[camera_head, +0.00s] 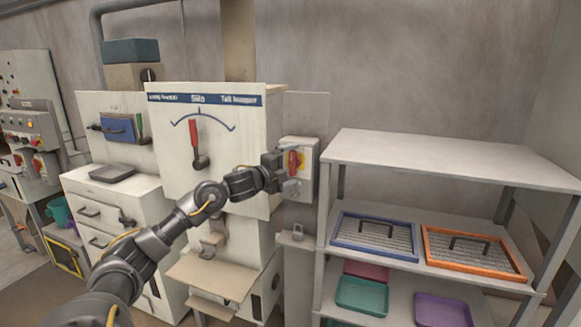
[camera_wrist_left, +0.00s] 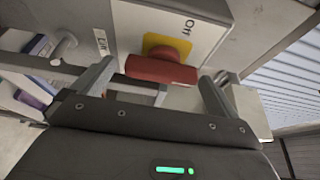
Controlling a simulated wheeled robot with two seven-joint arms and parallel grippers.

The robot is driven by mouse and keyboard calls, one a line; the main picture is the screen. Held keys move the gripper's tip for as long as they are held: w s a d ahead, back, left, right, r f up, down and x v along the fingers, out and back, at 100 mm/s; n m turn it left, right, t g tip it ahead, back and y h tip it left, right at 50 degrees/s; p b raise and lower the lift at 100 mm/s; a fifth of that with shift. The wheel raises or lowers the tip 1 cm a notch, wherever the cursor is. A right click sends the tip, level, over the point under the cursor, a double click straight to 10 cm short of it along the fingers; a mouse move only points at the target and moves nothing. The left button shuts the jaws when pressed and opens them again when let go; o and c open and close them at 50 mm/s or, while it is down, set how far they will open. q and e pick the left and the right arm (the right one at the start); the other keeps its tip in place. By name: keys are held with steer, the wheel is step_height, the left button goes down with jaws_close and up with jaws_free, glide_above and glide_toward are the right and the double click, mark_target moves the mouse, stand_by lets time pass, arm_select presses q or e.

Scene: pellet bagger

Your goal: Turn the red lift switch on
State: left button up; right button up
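The red lift switch (camera_head: 293,162) is a red handle on a yellow plate, on the front of a pale grey box (camera_head: 311,153) beside the silo cabinet. In the left wrist view the red handle (camera_wrist_left: 160,70) lies crosswise, with a label reading "Off" near its yellow plate. My left gripper (camera_head: 290,166) is at the switch; its two fingers (camera_wrist_left: 158,88) are apart, one on each side of the handle, with gaps visible. I cannot tell how deep the fingers reach around it. My right gripper is in neither view.
The silo cabinet (camera_head: 165,150) with a red dial lever (camera_head: 194,140) stands left of the switch. A grey shelf unit (camera_head: 440,155) stands close on the right, holding a blue-framed tray (camera_head: 344,240) and an orange-framed tray (camera_head: 432,263). A small ledge (camera_head: 212,275) juts out below my arm.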

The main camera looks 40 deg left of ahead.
arm_select(q)
steer(key=shift+s+f, duration=0.1)
steer(key=shift+s, duration=0.1)
steer(key=s+b, duration=0.6)
steer(key=s, duration=0.4)
steer(key=shift+s+a, duration=0.2)
steer(key=shift+a, duration=0.1)
steer(key=shift+r, duration=0.2)
